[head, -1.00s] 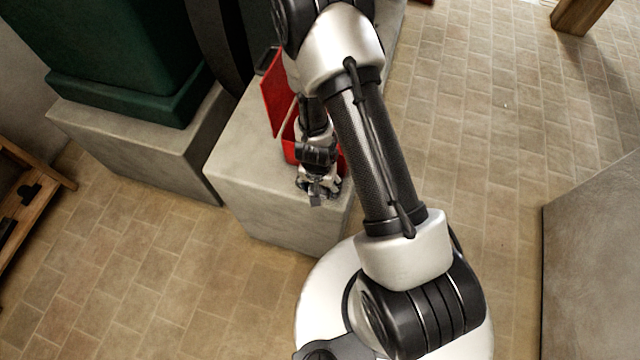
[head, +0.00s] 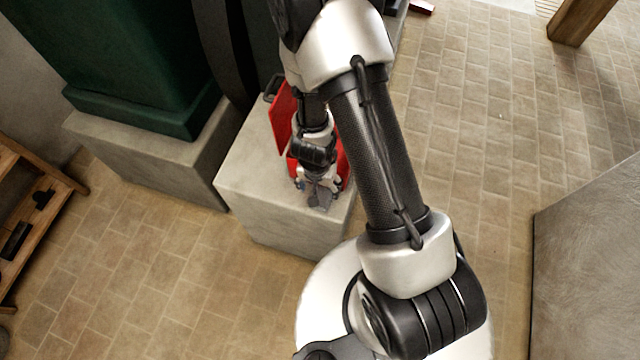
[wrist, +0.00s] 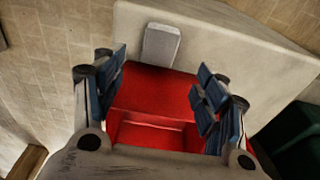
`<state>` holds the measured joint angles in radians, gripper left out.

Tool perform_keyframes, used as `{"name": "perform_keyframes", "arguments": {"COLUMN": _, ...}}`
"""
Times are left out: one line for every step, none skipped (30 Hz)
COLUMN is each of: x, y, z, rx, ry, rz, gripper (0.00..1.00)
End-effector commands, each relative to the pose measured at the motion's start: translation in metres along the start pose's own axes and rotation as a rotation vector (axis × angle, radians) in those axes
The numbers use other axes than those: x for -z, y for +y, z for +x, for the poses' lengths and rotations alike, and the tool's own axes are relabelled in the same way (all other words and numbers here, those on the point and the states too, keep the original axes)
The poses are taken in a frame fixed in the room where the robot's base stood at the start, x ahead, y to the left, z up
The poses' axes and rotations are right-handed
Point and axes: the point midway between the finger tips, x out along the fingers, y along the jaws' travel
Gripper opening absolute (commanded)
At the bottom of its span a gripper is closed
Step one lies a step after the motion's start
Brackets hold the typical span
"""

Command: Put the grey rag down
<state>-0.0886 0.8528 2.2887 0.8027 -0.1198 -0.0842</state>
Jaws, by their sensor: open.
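The grey rag (wrist: 161,45) looks like a small pale grey rectangle on the bare top of the stone block, just beyond the red box, in the wrist view. In the head view a grey patch (head: 320,197) shows at my gripper's end near the block's front edge; I cannot tell there how much is rag and how much is finger. My gripper (wrist: 160,70) is open, its blue-padded fingers wide apart, with nothing between them. It hangs over the red box, and the rag lies past the fingertips, apart from them in the picture.
The open red box (wrist: 150,90) sits on the stone block (head: 255,190), its lid (head: 280,118) raised, close to my wrist. A green machine base (head: 145,112) stands on another block at left. A wooden bench (head: 40,205) is far left. A grey block (head: 590,280) stands right; tiled floor is clear between.

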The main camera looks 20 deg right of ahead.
Motion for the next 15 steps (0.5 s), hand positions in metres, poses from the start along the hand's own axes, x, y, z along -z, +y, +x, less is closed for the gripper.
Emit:
{"name": "perform_keyframes", "arguments": {"x": 0.000, "y": 0.000, "z": -0.005, "rx": 0.000, "ry": 0.000, "rz": 0.000, "gripper": 0.66}}
{"name": "perform_keyframes", "arguments": {"x": 0.000, "y": 0.000, "z": -0.006, "rx": 0.001, "ry": 0.000, "rz": -0.001, "gripper": 0.66}}
{"name": "perform_keyframes", "arguments": {"x": 0.001, "y": -0.002, "z": -0.009, "rx": 0.006, "ry": 0.001, "rz": -0.003, "gripper": 0.66}}
{"name": "perform_keyframes", "arguments": {"x": 0.003, "y": -0.004, "z": -0.013, "rx": 0.013, "ry": 0.002, "rz": -0.005, "gripper": 0.66}}
{"name": "perform_keyframes", "arguments": {"x": 0.005, "y": -0.007, "z": -0.018, "rx": 0.023, "ry": 0.004, "rz": -0.010, "gripper": 0.66}}
{"name": "perform_keyframes", "arguments": {"x": 0.008, "y": -0.012, "z": -0.028, "rx": 0.042, "ry": 0.006, "rz": -0.019, "gripper": 0.66}}
{"name": "perform_keyframes", "arguments": {"x": 0.010, "y": -0.017, "z": -0.037, "rx": 0.060, "ry": 0.007, "rz": -0.028, "gripper": 0.66}}
{"name": "perform_keyframes", "arguments": {"x": 0.013, "y": -0.022, "z": -0.048, "rx": 0.081, "ry": 0.008, "rz": -0.040, "gripper": 0.66}}
{"name": "perform_keyframes", "arguments": {"x": 0.017, "y": -0.030, "z": -0.067, "rx": 0.113, "ry": 0.012, "rz": -0.060, "gripper": 0.66}}
{"name": "perform_keyframes", "arguments": {"x": 0.020, "y": -0.035, "z": -0.082, "rx": 0.138, "ry": 0.014, "rz": -0.078, "gripper": 0.66}}
{"name": "perform_keyframes", "arguments": {"x": 0.022, "y": -0.040, "z": -0.099, "rx": 0.163, "ry": 0.018, "rz": -0.099, "gripper": 0.66}}
{"name": "perform_keyframes", "arguments": {"x": 0.024, "y": -0.045, "z": -0.121, "rx": 0.195, "ry": 0.022, "rz": -0.128, "gripper": 0.66}}
{"name": "perform_keyframes", "arguments": {"x": 0.024, "y": -0.048, "z": -0.138, "rx": 0.216, "ry": 0.025, "rz": -0.151, "gripper": 0.66}}
{"name": "perform_keyframes", "arguments": {"x": 0.024, "y": -0.050, "z": -0.155, "rx": 0.235, "ry": 0.029, "rz": -0.174, "gripper": 0.66}}
{"name": "perform_keyframes", "arguments": {"x": 0.023, "y": -0.051, "z": -0.177, "rx": 0.258, "ry": 0.035, "rz": -0.205, "gripper": 0.66}}
